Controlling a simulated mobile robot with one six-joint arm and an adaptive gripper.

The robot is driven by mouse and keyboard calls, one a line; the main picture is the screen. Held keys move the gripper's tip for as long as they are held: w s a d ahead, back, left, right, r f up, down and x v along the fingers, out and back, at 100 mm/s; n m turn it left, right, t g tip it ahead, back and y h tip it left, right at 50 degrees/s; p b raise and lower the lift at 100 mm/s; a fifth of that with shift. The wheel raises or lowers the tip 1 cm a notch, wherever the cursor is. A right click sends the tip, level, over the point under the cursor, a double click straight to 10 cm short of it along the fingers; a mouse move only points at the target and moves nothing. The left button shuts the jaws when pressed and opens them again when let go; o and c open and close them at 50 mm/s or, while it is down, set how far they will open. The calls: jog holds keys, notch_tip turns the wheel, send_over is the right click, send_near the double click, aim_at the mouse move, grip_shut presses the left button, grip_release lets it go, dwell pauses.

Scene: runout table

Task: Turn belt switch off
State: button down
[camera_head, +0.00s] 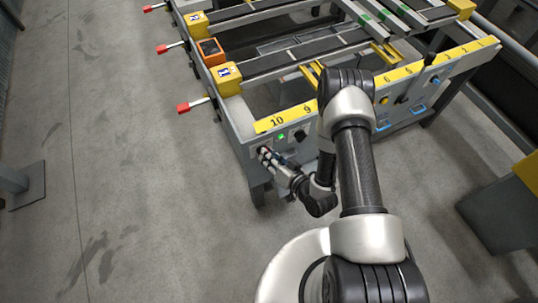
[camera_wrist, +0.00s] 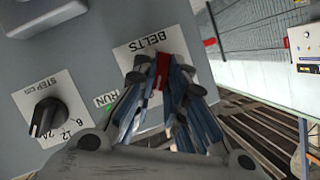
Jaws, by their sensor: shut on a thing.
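The belt switch (camera_wrist: 161,72) shows as a red piece on a white plate marked BELTS (camera_wrist: 133,54) in the wrist view. My gripper (camera_wrist: 163,78) is shut on it, with a fingertip on each side. The fingers hide most of the switch and the lower part of its plate, so I cannot tell which way the switch is set. In the head view my gripper (camera_head: 266,155) is against the table's front panel, below the yellow strip near number 10, and the switch is hidden there.
In the head view a green lamp (camera_head: 282,136) is lit on the panel. Red-tipped levers (camera_head: 184,108) stick out at the left.

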jog(key=shift+s+a+n+t+h+p, duration=0.1)
jog(key=shift+a+n+t+h+p, duration=0.35)
jog(key=shift+n+h, duration=1)
jog(key=shift+s+n+t+h+p, duration=0.15)
jog(key=shift+n+t+h, duration=0.55)
jog(key=shift+n, duration=1.4)
jog(key=shift+w+a+n+t+h+p, duration=0.1)
jog(key=shift+a+n+t+h+p, duration=0.25)
jog(key=shift+n+h, duration=1.1)
jog(key=shift+d+n+y, duration=0.1)
jog(key=shift+n+y, duration=0.2)
jog(key=shift+n, duration=0.1)
jog(key=c, duration=1.6)
grip_release()
jog(key=shift+s, duration=0.1)
notch_tip(320, 180, up, 10)
